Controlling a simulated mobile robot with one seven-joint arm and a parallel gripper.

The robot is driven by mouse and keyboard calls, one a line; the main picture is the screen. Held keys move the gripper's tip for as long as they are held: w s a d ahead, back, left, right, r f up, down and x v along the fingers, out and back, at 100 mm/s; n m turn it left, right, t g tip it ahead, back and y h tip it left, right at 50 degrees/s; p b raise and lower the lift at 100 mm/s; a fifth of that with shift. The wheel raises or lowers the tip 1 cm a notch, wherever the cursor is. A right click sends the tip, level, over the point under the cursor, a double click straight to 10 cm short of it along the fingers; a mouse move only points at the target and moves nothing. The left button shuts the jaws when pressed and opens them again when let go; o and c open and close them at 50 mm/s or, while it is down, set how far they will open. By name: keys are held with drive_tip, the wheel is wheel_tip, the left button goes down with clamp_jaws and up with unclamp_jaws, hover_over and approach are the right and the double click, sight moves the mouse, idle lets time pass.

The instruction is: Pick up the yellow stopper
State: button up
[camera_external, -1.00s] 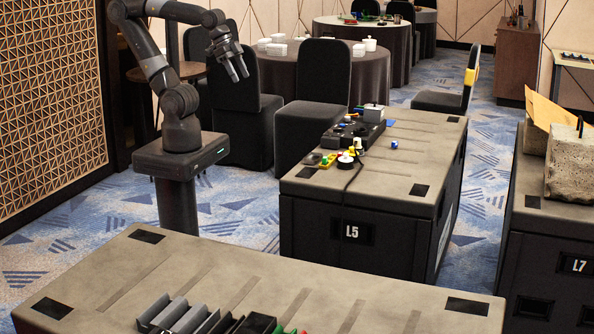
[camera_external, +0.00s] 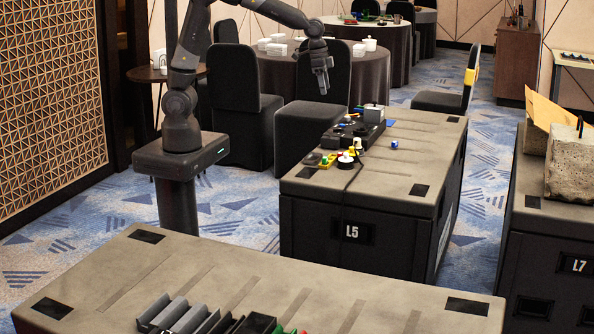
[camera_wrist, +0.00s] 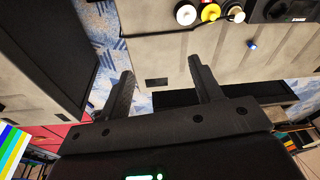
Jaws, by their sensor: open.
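A small round yellow piece (camera_wrist: 209,12), which looks like the yellow stopper, is at the top edge of the wrist view, between two whitish round pieces. In the external view small yellow pieces (camera_external: 357,143) sit on the left side of the case marked L5 (camera_external: 400,170); I cannot tell which one is the stopper. My gripper (camera_external: 323,91) hangs above and behind the far left part of that case, pointing down. In the wrist view its fingers (camera_wrist: 161,66) are spread, with nothing between them.
A black device (camera_external: 353,134) stands on the case beside the yellow pieces. A small blue piece (camera_external: 394,144) lies alone to the right. A white round spool (camera_external: 345,161) with a dark cable is near the left edge. Black chairs (camera_external: 312,110) stand behind.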

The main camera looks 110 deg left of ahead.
drive_tip(key=w+a+f+g, duration=0.1)
drive_tip(key=w+a+f, duration=0.4)
drive_tip(key=a+f, duration=0.5)
drive_tip(key=n+g, duration=0.1)
hover_over(352, 148)
wheel_tip(352, 148, down, 8)
drive_tip(key=shift+h, duration=0.4)
drive_tip(key=f, duration=0.7)
drive_tip(key=a+f, duration=0.1)
drive_tip(key=f, duration=0.3)
drive_tip(key=shift+s+f, duration=0.15)
drive_tip(key=shift+s, duration=0.05)
drive_tip(key=c, duration=0.6)
